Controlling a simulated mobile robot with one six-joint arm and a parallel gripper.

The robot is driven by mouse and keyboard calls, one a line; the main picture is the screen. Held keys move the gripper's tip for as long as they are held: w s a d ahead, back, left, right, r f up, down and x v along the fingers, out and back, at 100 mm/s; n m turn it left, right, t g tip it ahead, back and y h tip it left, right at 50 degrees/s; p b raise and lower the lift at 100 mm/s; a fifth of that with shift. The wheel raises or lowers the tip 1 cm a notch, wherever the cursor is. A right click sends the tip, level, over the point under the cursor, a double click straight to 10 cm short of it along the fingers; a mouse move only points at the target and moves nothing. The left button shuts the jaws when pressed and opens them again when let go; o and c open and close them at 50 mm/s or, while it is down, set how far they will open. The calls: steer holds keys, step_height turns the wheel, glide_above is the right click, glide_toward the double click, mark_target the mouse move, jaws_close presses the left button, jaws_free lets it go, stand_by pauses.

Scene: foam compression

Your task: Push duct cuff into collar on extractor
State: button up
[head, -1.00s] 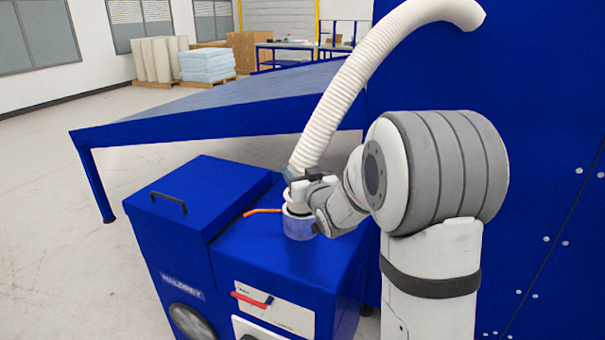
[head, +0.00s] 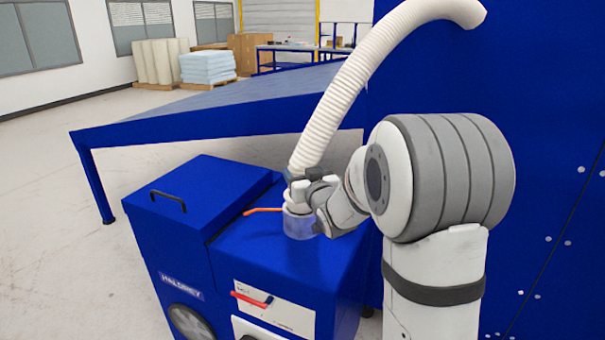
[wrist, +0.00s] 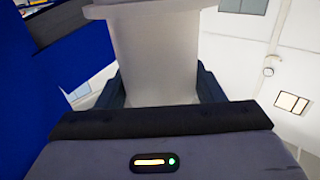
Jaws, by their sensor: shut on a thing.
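The white ribbed duct (head: 335,105) arches down from the tall blue panel to the extractor (head: 270,255), a blue cabinet. Its white cuff (head: 296,197) is at the duct's lower end, just over or inside the clear collar (head: 298,225) on the extractor's top; how deep it sits I cannot tell. My gripper (head: 302,188) is shut on the cuff from the right and hides part of it. In the wrist view the pale cuff (wrist: 158,65) stands between my two dark fingers. The collar does not show there.
An orange lever (head: 262,210) sticks out to the left of the collar on the extractor top. A red handle (head: 250,299) is on its front. A sloped blue table (head: 230,125) stands behind. The tall blue panel (head: 540,120) is close on the right.

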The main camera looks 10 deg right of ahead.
steer(key=shift+f+b, duration=1.65)
steer(key=shift+b, duration=0.6)
stand_by(1.0)
steer(key=o, duration=1.2)
steer(key=shift+r, duration=0.1)
steer(key=s+r+g+h+p, duration=0.1)
steer(key=s+g+p, duration=0.4)
steer(key=s, duration=0.7)
steer(key=s+r+m+g+h+p, duration=0.1)
steer(key=s+r+g+p, duration=0.3)
steer(key=s, duration=0.9)
steer(key=s+r+g+p, duration=0.2)
steer(key=s+g+p, duration=0.4)
steer(key=s, duration=0.6)
steer(key=shift+s+r+m+h+p, duration=0.15)
steer(key=shift+s+m+h+p, duration=0.2)
steer(key=shift+p, duration=0.95)
